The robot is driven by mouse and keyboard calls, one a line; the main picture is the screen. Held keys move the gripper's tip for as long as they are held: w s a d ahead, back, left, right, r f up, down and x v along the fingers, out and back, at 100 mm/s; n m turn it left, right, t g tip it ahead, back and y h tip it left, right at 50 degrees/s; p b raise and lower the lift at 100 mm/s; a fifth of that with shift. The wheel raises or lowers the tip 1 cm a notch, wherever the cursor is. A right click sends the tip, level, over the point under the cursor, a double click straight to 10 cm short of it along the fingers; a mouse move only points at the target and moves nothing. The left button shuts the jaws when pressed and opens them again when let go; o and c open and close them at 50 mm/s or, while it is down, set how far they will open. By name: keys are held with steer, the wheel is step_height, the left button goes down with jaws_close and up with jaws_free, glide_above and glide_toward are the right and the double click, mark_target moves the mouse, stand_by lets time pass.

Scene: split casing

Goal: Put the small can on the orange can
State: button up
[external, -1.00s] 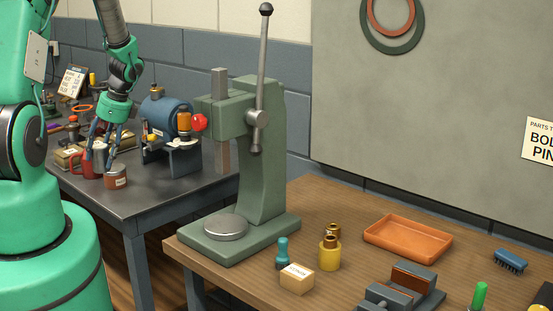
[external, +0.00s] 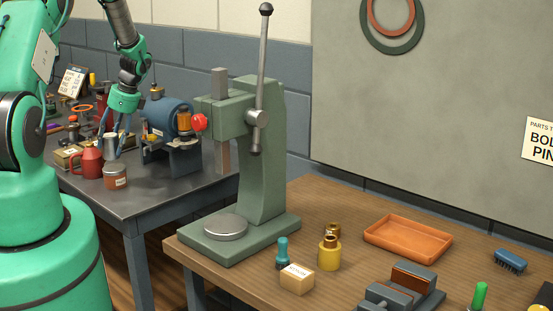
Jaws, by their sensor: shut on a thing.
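The small can (external: 111,144) is a grey cylinder in the external view. My gripper (external: 112,145) is shut on it, with one finger on each side, pointing down. The orange can (external: 116,176), a short can with a pale label, stands upright on the dark table. The small can shows just above and slightly left of the orange can's top in the picture. I cannot tell from this angle whether it is directly over the orange can or behind it. The fingers hide part of the small can.
A blue motor-like machine (external: 168,120) is to the right. Boxes and small items crowd the table behind. The dark table's (external: 165,190) front is clear. A green press (external: 255,170) stands on the wooden bench.

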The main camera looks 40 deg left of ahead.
mark_target(113, 152)
steer(key=shift+a, duration=0.1)
stand_by(0.3)
steer(key=shift+f+p, duration=0.3)
steer(key=shift+f, duration=1.4)
steer(key=shift+f, duration=0.15)
steer(key=o, duration=1.4)
steer(key=shift+c, duration=0.2)
steer(key=b+v, duration=0.1)
steer(key=v, duration=1.1)
steer(key=shift+r, duration=0.2)
